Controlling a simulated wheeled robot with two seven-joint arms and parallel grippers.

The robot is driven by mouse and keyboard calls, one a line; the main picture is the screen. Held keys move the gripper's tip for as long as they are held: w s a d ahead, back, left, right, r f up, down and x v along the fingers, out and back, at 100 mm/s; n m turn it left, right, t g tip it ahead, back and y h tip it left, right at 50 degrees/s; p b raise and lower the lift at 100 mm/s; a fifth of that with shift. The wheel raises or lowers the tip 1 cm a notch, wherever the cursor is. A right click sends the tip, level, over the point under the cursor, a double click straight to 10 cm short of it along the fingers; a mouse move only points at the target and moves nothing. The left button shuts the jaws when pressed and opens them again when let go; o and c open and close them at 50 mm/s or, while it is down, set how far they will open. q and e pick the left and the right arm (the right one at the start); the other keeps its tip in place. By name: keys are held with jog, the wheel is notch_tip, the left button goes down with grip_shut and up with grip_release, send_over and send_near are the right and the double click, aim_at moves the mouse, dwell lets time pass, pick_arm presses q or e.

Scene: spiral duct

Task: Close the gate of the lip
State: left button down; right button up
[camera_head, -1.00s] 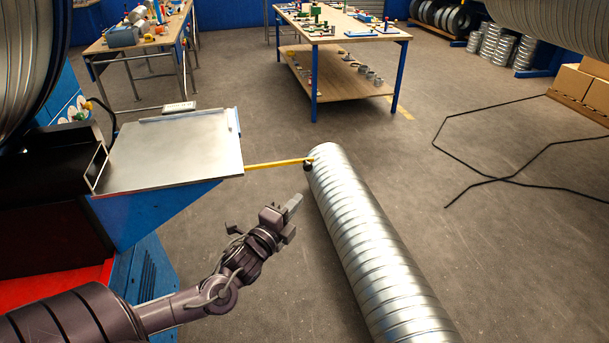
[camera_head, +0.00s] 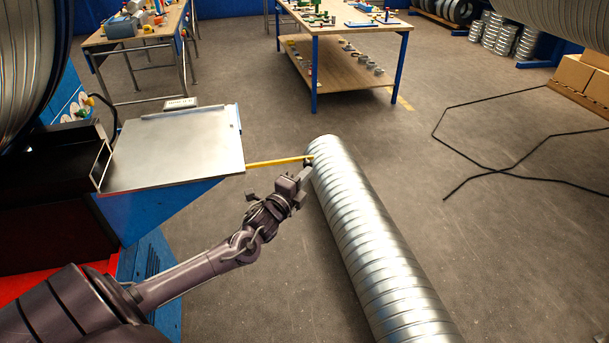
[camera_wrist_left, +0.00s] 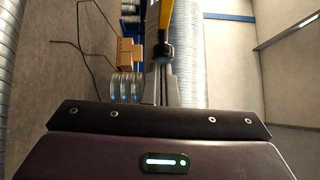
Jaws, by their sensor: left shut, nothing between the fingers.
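The gate of the lip appears to be the thin yellow bar (camera_head: 275,163) reaching right from the metal table's edge, with a black end piece at the spiral duct. My left gripper (camera_head: 303,176) is shut and empty, just below that black end, beside the duct. In the left wrist view the yellow bar (camera_wrist_left: 165,18) comes down from the top, its black end in front of my shut fingers (camera_wrist_left: 162,85). I cannot tell whether the fingers touch it. My right gripper is in neither view.
The long silver spiral duct (camera_head: 375,245) runs from the bar's end towards the bottom right, close to my left gripper. The machine's flat metal table (camera_head: 175,150) stands at left. Workbenches (camera_head: 345,62) are behind. A black cable (camera_head: 490,172) lies on open floor at right.

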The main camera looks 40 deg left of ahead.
aim_at(304, 159)
pick_arm(q)
jog(key=w+a+n+g+y+b, duration=0.1)
jog(key=w+n+y+b, duration=0.1)
jog(key=y, duration=0.1)
jog(key=w+a+n+g+y+b, duration=0.1)
jog(key=w+a+n+y+b, duration=0.2)
jog(key=w+y+b, duration=0.1)
jog(key=y, duration=0.1)
jog(key=shift+w+a+f+n+g+y, duration=0.25)
jog(key=shift+a+n+g+y, duration=0.05)
jog(key=shift+a+n+g, duration=0.1)
jog(key=w+a+n+g+y+b, duration=0.1)
jog(key=a+n+g+y+b, duration=0.7)
jog(key=a, duration=0.8)
jog(key=shift+w+a+r+g+b, duration=0.2)
jog(key=shift+w+a+g+b, duration=0.2)
jog(key=shift+g+b, duration=1.35)
jog(key=shift+s+a+t+b, duration=0.1)
jog(key=shift+a+t+b, duration=0.05)
jog(key=shift+t+b, duration=0.45)
